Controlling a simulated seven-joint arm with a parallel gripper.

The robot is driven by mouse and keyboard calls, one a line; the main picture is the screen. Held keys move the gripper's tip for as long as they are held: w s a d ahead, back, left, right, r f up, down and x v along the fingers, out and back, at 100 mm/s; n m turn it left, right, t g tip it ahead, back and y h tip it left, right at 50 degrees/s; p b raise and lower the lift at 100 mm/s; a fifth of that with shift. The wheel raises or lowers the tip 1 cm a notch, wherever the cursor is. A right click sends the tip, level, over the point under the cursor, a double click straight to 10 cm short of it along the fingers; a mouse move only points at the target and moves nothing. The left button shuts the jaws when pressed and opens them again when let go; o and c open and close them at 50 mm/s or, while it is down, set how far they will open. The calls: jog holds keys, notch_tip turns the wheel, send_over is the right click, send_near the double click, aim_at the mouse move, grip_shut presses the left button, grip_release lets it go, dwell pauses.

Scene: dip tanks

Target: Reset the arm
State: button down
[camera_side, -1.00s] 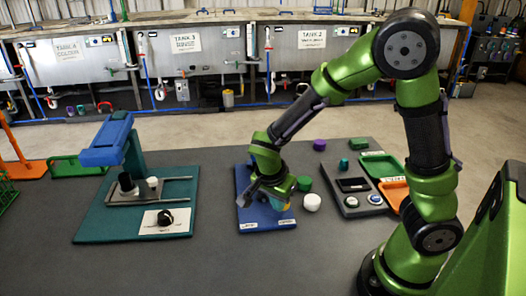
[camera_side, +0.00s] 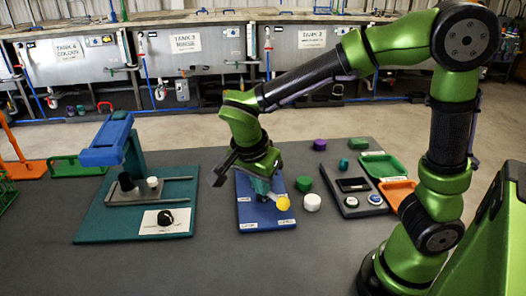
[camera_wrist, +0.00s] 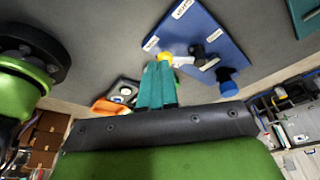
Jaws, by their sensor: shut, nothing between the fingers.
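My gripper (camera_side: 268,194) hangs over the blue board (camera_side: 258,221) in the side view, tilted, with its teal fingers pointing down and to the right. In the wrist view the teal fingers (camera_wrist: 158,72) lie side by side, shut and empty. A yellow knob (camera_side: 283,203) shows just beyond the fingertips; it also appears at their tips in the wrist view (camera_wrist: 165,57). I cannot tell whether they touch. The blue board in the wrist view (camera_wrist: 215,30) bears a dark part (camera_wrist: 197,51) and a blue knob (camera_wrist: 227,80). My gripper hides much of the board in the side view.
A green cylinder (camera_side: 304,184) and a white one (camera_side: 312,202) stand right of the board. A grey panel (camera_side: 350,205), a green tray (camera_side: 384,166) and an orange tray (camera_side: 397,192) lie further right. A teal station (camera_side: 105,222) stands left. The front table is clear.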

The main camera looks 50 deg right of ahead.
dwell(0.3)
jog(key=s+d+r+n+t+y, duration=0.3)
jog(key=s+r+n+t+y, duration=0.2)
jog(key=n, duration=0.8)
jog(key=s+r+t, duration=0.2)
jog(key=s+r, duration=0.1)
jog(key=shift+s+d+r, duration=0.15)
jog(key=shift+r, duration=0.15)
